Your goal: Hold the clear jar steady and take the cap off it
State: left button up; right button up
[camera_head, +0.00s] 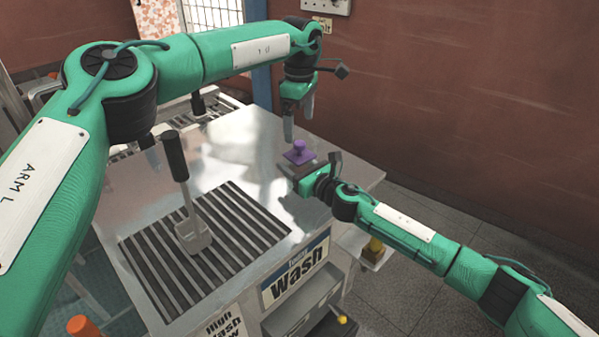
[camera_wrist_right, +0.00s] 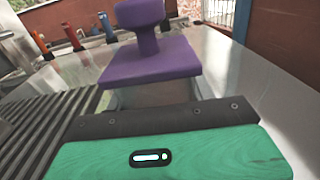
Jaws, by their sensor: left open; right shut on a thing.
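The clear jar (camera_wrist_right: 150,94) stands on the metal counter with a square purple cap (camera_head: 299,153) seated on top. The cap has a raised knob, large in the right wrist view (camera_wrist_right: 150,62). My right gripper (camera_head: 310,169) is shut on the jar low, just under the cap, and mostly hides the jar in the head view. My left gripper (camera_head: 298,115) is open, pointing down a little above the cap, with its fingers apart and nothing between them.
A scoop with a black handle (camera_head: 175,156) stands upright on the slotted black grate (camera_head: 240,205) left of the jar. The counter (camera_head: 240,140) around the jar is mostly clear, with its edge close on the right. Orange and blue fittings (camera_wrist_right: 71,36) show behind.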

jog(key=o, duration=1.3)
jog(key=shift+o, duration=0.2)
jog(key=shift+d, duration=0.1)
